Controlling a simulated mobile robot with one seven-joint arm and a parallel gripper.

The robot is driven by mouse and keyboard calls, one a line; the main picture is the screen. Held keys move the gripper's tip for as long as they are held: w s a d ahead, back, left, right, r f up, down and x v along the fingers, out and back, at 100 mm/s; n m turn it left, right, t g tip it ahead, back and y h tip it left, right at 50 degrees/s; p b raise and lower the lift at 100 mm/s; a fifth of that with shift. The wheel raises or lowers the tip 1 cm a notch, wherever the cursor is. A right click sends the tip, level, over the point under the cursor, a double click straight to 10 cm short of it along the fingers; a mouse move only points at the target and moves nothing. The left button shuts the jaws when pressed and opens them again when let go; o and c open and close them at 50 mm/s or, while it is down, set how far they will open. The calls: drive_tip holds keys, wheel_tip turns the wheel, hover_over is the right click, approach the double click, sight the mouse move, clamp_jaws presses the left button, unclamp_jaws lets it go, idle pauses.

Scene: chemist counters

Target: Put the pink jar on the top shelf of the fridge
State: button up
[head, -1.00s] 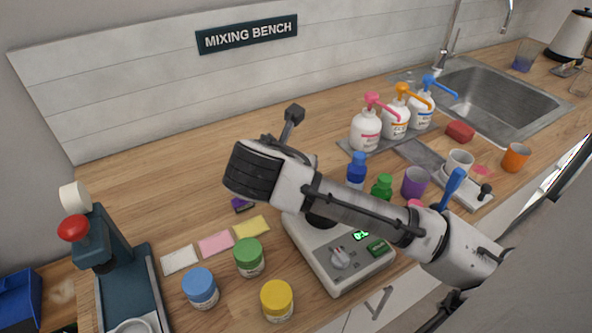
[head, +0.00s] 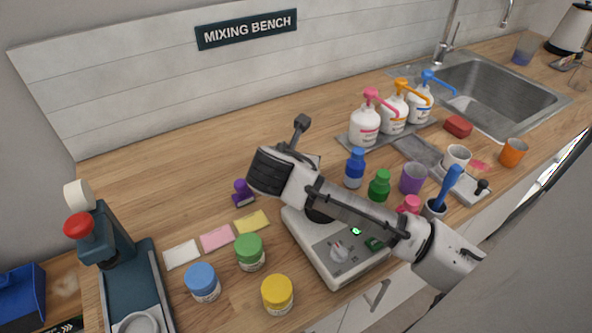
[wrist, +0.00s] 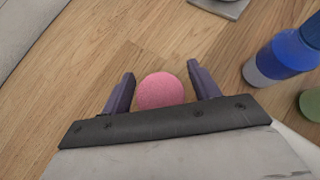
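A round pink top (wrist: 160,90), which I take to be the pink jar's lid, is between the fingers of my gripper (wrist: 161,72) in the wrist view. The fingers stand apart, one on each side, with what look like thin gaps to the pink edge; I see no clear contact. The lower part of the jar is hidden. In the head view my arm covers the jar and the fingers, above and behind the scale. The fridge and its top shelf are not in view.
A blue bottle (head: 355,168), a green bottle (head: 379,186) and a purple cup (head: 412,179) stand right of my arm. The white scale (head: 322,255) is below it. Blue (head: 202,281), green (head: 249,251) and yellow (head: 277,294) jars stand in front. The bench at back left is clear.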

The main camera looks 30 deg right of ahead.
drive_tip(key=c, duration=1)
drive_tip(key=shift+o, duration=0.2)
drive_tip(key=shift+r, duration=0.1)
